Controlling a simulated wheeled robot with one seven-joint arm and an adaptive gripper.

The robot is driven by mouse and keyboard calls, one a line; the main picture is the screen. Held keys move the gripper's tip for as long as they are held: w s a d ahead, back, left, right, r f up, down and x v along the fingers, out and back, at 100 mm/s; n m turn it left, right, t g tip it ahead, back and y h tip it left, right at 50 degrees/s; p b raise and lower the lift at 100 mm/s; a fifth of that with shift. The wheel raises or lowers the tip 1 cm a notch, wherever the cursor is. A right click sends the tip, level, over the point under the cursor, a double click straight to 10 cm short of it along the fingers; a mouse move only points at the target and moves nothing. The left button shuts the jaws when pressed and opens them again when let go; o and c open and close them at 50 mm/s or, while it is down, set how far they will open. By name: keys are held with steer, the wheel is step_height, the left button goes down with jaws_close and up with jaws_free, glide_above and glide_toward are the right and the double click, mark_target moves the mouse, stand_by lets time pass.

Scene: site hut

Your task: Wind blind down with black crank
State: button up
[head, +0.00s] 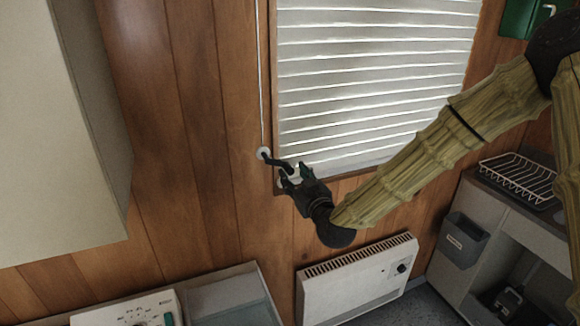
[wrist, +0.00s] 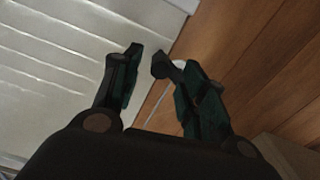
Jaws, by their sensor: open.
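The white slatted blind (head: 370,85) hangs in the window, its lowest visible part close to the bottom of the wooden frame. The black crank (head: 272,160) sticks out from a round white wall mount at the blind's lower left, below a thin white cord or rod. My gripper (head: 289,174) is open at the crank's free end; whether they touch is unclear. In the wrist view the open fingers (wrist: 146,66) show against the blind (wrist: 60,60) and wood wall. A dark rounded piece by the right finger looks like the crank (wrist: 160,66), partly hard to tell from the finger.
A white heater (head: 355,280) is on the wall below the window. A pale cabinet (head: 60,130) fills the upper left. A white appliance with a dial (head: 130,310) is at lower left. A wire rack (head: 518,178) sits on the counter at right, with a grey bin (head: 462,240) below.

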mark_target(277, 163)
steer(key=shift+p+x, duration=0.45)
steer(key=shift+x, duration=1.35)
jaws_close()
